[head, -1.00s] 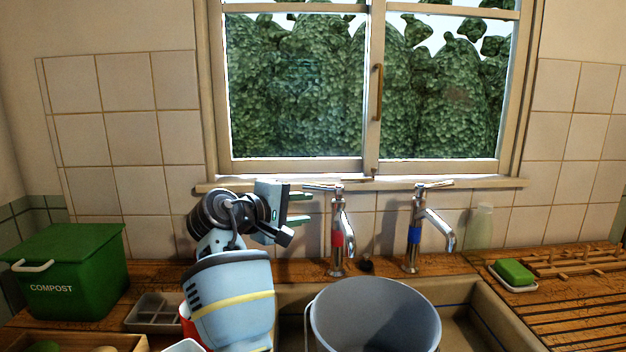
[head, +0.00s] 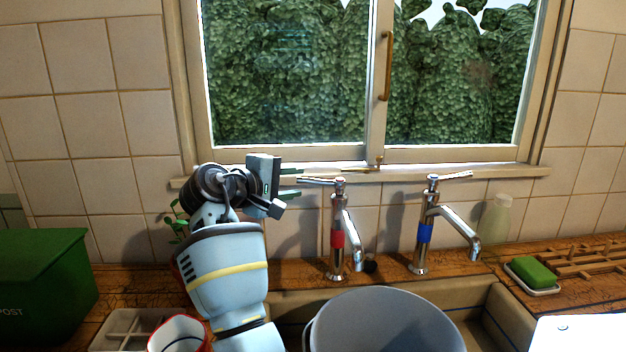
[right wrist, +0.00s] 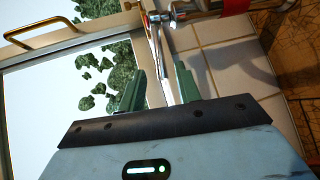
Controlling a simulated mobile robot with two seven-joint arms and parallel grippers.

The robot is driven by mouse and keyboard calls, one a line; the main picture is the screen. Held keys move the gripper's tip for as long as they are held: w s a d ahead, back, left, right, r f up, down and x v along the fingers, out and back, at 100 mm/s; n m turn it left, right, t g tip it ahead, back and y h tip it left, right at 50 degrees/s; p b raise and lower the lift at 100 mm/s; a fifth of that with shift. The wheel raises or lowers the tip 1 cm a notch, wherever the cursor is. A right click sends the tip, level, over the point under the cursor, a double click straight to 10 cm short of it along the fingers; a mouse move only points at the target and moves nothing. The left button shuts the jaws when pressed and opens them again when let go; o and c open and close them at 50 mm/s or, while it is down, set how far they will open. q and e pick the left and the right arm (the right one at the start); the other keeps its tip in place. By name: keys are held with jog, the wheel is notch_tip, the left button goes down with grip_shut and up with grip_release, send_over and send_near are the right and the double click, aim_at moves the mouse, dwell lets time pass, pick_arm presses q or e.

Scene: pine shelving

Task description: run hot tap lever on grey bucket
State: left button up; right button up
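The chrome hot tap (head: 337,240) with a red band stands behind the sink. Its lever (head: 320,182) points left, and its spout bends down to the right. The lever also shows in the right wrist view (right wrist: 156,42), running toward the gap between the fingers. The grey bucket (head: 385,322) stands in the sink in front of the taps, its lower part out of frame. My right gripper (head: 292,182) is open and empty, with its green fingertips close to the lever's free end, one above and one below its level. Contact cannot be told. My left gripper is out of view.
The blue-banded cold tap (head: 423,236) stands right of the hot tap. A green soap (head: 534,271), a wooden rack and a pale bottle (head: 495,220) are at the right. A green compost bin (head: 40,290) and a red-and-white cup (head: 178,333) are at the left. The window is behind.

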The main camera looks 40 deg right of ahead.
aim_at(305, 181)
jog(key=x, duration=0.7)
jog(key=shift+w+d, duration=0.1)
jog(key=shift+d, duration=0.05)
grip_shut()
